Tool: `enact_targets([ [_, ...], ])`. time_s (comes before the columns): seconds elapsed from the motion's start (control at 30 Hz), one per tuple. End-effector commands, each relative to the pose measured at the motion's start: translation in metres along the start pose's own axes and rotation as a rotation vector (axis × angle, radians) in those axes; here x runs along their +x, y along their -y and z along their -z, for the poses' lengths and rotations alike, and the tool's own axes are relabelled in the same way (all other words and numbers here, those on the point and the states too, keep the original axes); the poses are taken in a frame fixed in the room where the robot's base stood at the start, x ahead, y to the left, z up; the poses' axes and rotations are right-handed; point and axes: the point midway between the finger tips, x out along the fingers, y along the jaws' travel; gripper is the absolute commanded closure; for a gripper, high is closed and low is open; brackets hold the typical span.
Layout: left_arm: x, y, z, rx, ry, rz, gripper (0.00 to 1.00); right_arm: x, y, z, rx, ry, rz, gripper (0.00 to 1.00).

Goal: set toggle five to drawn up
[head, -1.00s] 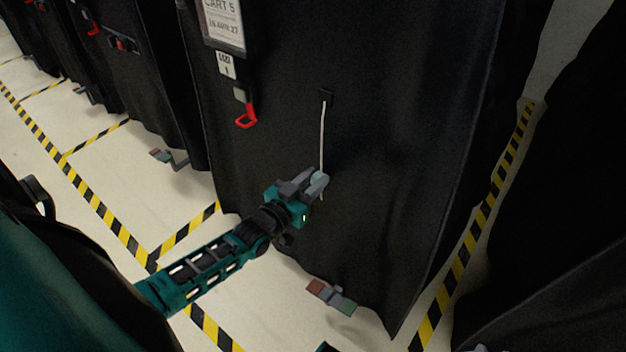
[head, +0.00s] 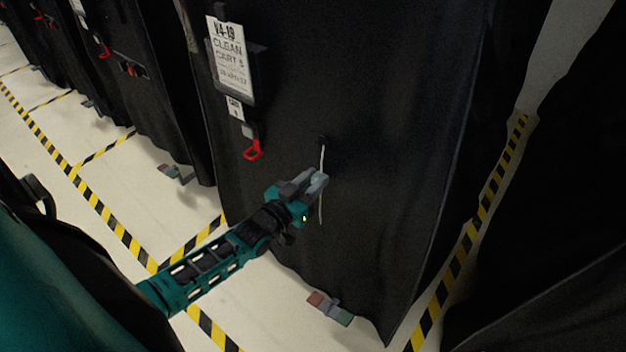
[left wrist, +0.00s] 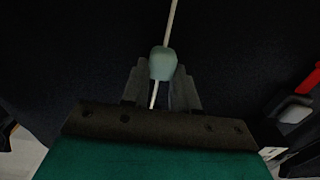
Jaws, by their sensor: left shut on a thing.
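The toggle is a pale grey-green bead (left wrist: 163,64) on a white cord (head: 323,157). The cord hangs from a small dark fitting (head: 322,140) on the black cover of cart 5 (head: 400,140). My left gripper (head: 317,180) is shut on the toggle, a short way below the fitting. In the left wrist view the toggle sits between the tips of my left fingers (left wrist: 162,85), with cord running out above and below it. A length of cord also hangs below the gripper in the head view. My right gripper is not in view.
A label holder (head: 231,60) and a red hook (head: 253,150) are on the cover left of the cord. Other covered carts stand left and right. Yellow-black tape (head: 212,325) marks the floor.

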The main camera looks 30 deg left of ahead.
Motion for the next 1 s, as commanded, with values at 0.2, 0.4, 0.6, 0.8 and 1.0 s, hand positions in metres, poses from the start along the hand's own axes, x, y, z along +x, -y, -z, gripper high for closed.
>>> enact_targets([
  [0.2,0.0021,0.0002,0.0096,0.0,-0.01,0.0,1.0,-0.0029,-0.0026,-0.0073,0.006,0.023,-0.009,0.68],
  [0.4,0.0022,0.0002,0.0096,0.0,-0.011,0.0,0.69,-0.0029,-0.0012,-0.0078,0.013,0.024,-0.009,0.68],
  [0.6,0.0017,0.0002,0.0087,0.0,-0.008,0.0,0.5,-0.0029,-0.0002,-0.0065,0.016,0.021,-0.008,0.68],
  [0.8,0.001,0.0001,0.0074,0.0,-0.005,0.0,0.45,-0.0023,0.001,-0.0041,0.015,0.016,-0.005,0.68],
  [1.0,-0.0054,0.0001,0.0067,0.0,-0.002,0.0,0.45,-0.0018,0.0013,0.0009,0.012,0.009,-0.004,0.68],
])
